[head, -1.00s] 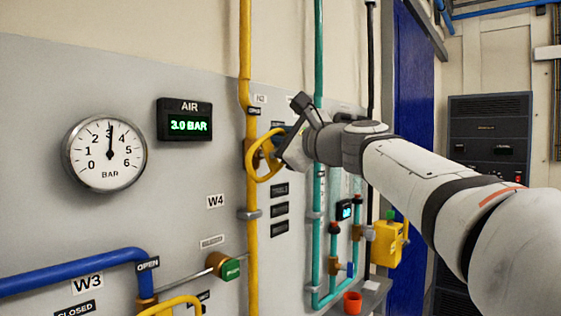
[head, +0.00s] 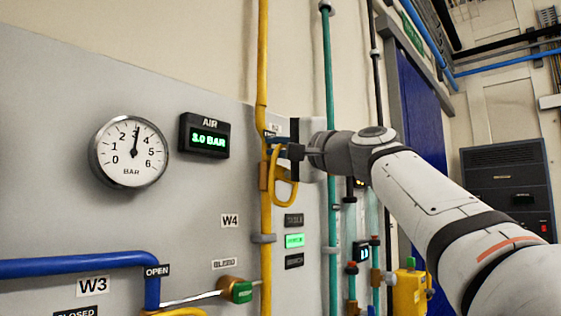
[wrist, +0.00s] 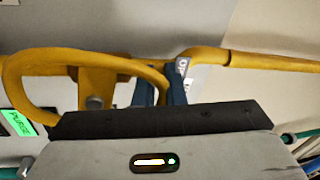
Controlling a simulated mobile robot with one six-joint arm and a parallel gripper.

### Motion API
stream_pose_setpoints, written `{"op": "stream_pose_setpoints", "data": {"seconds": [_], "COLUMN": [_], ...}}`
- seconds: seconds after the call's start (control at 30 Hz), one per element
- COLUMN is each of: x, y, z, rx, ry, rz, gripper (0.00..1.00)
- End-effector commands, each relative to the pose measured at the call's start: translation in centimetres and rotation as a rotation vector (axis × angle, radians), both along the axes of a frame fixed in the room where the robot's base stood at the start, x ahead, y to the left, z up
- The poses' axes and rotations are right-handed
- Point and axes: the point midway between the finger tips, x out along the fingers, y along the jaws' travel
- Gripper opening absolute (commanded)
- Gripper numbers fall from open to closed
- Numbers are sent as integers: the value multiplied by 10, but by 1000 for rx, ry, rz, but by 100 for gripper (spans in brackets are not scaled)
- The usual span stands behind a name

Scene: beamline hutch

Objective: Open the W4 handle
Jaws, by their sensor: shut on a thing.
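The W4 handle is a yellow loop (head: 287,204) on the vertical yellow pipe (head: 265,85), above the W4 label (head: 230,221). In the head view the loop hangs down beside the pipe. My gripper (head: 279,146) is at the upper end of the loop, shut on it. In the wrist view the handle (wrist: 50,60) reaches left, and my blue fingertips (wrist: 160,88) straddle its bar near the pipe. A small white tag beside the fingers is partly hidden. The dark gripper body hides the lower part of the grip.
A gauge (head: 130,152) and an AIR display (head: 204,136) reading 3.0 BAR are on the panel at left. Among three small plates, the middle one (head: 294,240) glows green; it reads PURGE in the wrist view (wrist: 20,122). Teal pipes (head: 328,100) run close behind my wrist.

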Motion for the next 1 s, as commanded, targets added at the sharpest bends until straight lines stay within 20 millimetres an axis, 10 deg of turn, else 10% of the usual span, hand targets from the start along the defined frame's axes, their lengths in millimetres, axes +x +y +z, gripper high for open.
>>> {"op": "stream_pose_setpoints", "data": {"seconds": [0.93,1.0], "x": [-7,-7], "y": [6,6], "z": [-2,-2], "rx": [-120,-119], "ry": [-149,-148], "rz": [-1,-1], "gripper": [0,16]}}
